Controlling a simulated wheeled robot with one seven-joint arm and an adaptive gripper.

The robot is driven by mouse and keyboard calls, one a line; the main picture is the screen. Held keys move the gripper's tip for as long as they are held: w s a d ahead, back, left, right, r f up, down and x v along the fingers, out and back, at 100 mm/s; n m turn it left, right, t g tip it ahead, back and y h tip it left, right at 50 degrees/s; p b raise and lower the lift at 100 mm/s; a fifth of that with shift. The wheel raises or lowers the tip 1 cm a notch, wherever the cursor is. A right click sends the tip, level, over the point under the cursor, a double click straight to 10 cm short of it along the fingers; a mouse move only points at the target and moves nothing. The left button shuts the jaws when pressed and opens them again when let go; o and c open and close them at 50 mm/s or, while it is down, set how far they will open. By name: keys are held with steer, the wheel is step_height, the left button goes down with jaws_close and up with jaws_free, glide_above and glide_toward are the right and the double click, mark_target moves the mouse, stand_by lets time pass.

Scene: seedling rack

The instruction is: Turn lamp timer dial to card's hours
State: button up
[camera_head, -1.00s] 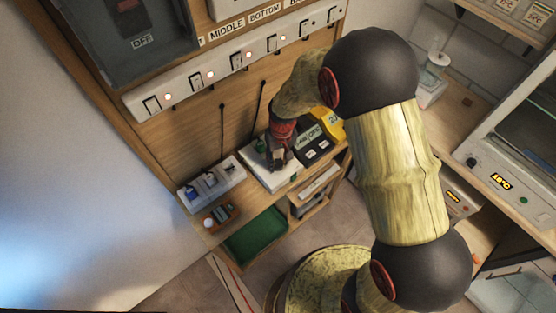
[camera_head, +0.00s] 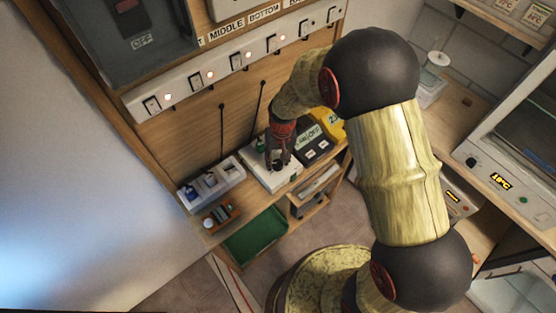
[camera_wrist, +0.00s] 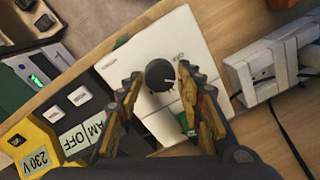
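The white timer box (camera_wrist: 165,50) lies below my gripper in the wrist view, with a round black dial (camera_wrist: 160,75) bearing a pale pointer mark. My gripper (camera_wrist: 160,70) is open, one finger on each side of the dial, with visible gaps between fingers and dial. I cannot tell how far the fingertips are above the box face. Small markings by the dial are too blurred to read. In the head view my gripper (camera_head: 278,163) is over the white box (camera_head: 268,181), partly covering it. I cannot make out a card with hours.
A yellow and black device with AM and OFF labels (camera_wrist: 72,124) stands beside the timer box. A white socket block (camera_wrist: 270,68) is on the other side. In the head view a green tray (camera_head: 256,236) sits below, and a switch strip (camera_head: 237,61) runs along the wall.

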mark_target(280, 162)
steer(key=shift+o, duration=1.2)
step_height(280, 162, up, 12)
steer(key=shift+d, duration=0.35)
steer(key=s+d+r+t+b, duration=0.2)
steer(key=s+d+r+b, duration=0.2)
steer(key=s, duration=0.6)
steer(key=s+d+r+m+t+b, duration=0.1)
steer(key=s+d+r+t+b, duration=0.2)
steer(key=s+d+b, duration=0.6)
steer(key=shift+s+d+r+t+h+b, duration=0.3)
steer(key=shift+s+r+b, duration=0.35)
steer(key=shift+r, duration=0.05)
